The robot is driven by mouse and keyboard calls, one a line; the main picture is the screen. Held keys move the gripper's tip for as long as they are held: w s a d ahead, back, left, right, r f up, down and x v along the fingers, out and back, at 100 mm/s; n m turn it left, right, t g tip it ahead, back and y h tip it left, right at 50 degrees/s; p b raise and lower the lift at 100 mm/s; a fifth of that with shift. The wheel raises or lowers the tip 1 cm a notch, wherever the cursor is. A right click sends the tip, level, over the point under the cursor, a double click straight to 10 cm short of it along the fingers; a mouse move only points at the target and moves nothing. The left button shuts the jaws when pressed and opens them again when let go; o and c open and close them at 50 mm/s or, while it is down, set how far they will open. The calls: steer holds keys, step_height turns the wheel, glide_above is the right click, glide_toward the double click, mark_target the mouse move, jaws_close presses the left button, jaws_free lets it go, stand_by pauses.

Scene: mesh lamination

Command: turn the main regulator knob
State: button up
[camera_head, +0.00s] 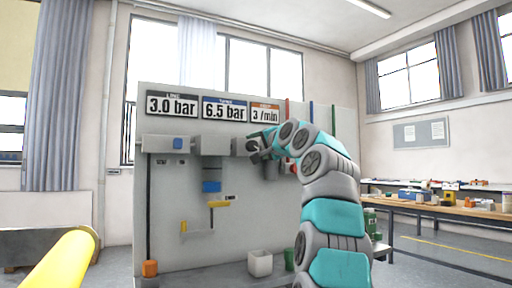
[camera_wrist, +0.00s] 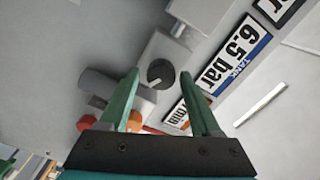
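A dark round knob (camera_wrist: 160,72) sits on the face of a pale grey box (camera_wrist: 158,50) on the panel. In the wrist view it appears between the tips of my gripper (camera_wrist: 160,74). The two green fingers are spread apart, and I cannot tell whether they touch the knob. In the head view my gripper (camera_head: 262,150) is at the grey box (camera_head: 238,146) below the signs, and it largely covers the knob there. No label in view names this knob as the main regulator.
Signs on the panel (camera_head: 270,220) read 3.0 bar (camera_head: 172,105), 6.5 bar (camera_head: 224,109) and 3/min (camera_head: 264,114). A yellow handle (camera_head: 219,204) and a blue part (camera_head: 211,186) are lower down. A white container (camera_head: 260,263) stands below. A workbench (camera_head: 440,208) is at right.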

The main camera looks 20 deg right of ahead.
steer(key=shift+o, duration=0.4)
steer(key=shift+s, duration=0.1)
steer(key=s+b, duration=0.2)
steer(key=s, duration=0.5)
steer(key=shift+s+d+b, duration=0.15)
steer(key=shift+s+b, duration=0.15)
steer(key=shift+b, duration=0.1)
